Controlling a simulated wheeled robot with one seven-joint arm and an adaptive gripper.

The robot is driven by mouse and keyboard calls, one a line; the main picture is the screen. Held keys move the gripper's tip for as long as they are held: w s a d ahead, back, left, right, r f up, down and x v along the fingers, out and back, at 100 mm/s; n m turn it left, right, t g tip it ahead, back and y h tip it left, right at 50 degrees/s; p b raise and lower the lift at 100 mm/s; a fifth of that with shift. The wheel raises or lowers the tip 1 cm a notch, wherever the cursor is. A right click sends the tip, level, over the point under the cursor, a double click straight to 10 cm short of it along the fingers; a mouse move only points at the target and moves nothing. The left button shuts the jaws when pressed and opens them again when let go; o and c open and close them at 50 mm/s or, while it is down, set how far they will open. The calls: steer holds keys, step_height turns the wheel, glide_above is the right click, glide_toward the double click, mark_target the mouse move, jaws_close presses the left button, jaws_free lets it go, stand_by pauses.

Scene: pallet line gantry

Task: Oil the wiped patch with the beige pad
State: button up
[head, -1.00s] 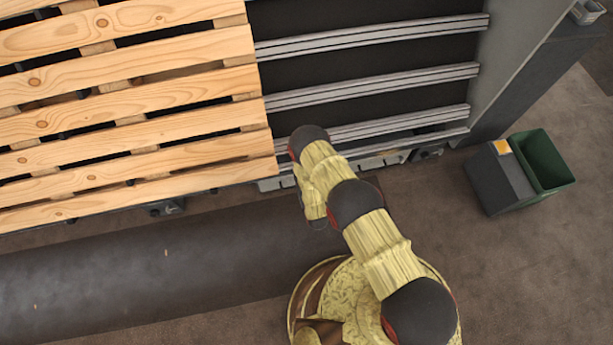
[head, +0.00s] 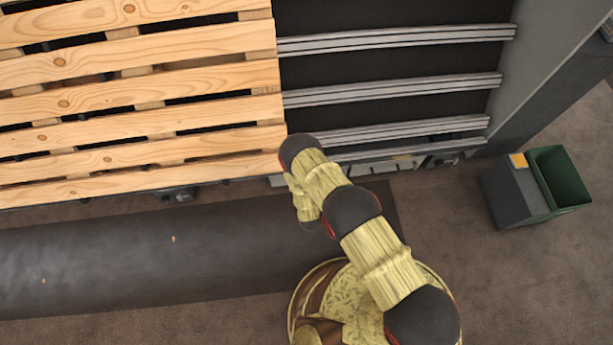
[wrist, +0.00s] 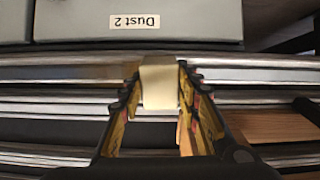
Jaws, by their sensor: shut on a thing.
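The beige pad (wrist: 160,84) is held upright between the fingers of my gripper (wrist: 158,90) in the wrist view. The fingers are closed on its two sides. Behind it, metal rails (wrist: 60,72) run across the wrist view, with a gap between dark panels. I cannot make out a wiped patch in either view. In the head view my arm bends down beside the front edge of the machine, and the gripper and pad are hidden there.
A wooden pallet (head: 140,125) lies at left on the rails (head: 400,90). A grey panel labelled "Dust 2" (wrist: 140,22) stands beyond the pad. At right are a dark bin (head: 512,195) and a green bin (head: 562,175). A dark mat (head: 150,250) covers the floor in front.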

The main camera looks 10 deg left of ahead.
steer(key=a, duration=0.1)
steer(key=s+a, duration=0.1)
steer(key=a, duration=0.1)
steer(key=shift+a, duration=0.15)
stand_by(0.4)
steer(key=shift+w+d, duration=0.25)
steer(key=shift+d, duration=0.45)
steer(key=shift+w+d, duration=0.25)
steer(key=shift+d, duration=0.4)
steer(key=shift+w+d, duration=0.25)
steer(key=shift+d, duration=0.45)
steer(key=shift+w+d, duration=0.2)
steer(key=shift+d, duration=0.7)
steer(key=shift+w+d, duration=0.2)
steer(key=shift+d, duration=0.65)
steer(key=shift+w+d, duration=0.2)
steer(key=shift+d, duration=0.7)
steer(key=shift+w+d, duration=0.3)
steer(key=shift+d, duration=0.45)
steer(key=shift+w+d, duration=0.25)
steer(key=shift+d, duration=0.5)
steer(key=d, duration=0.3)
steer(key=shift+w, duration=0.35)
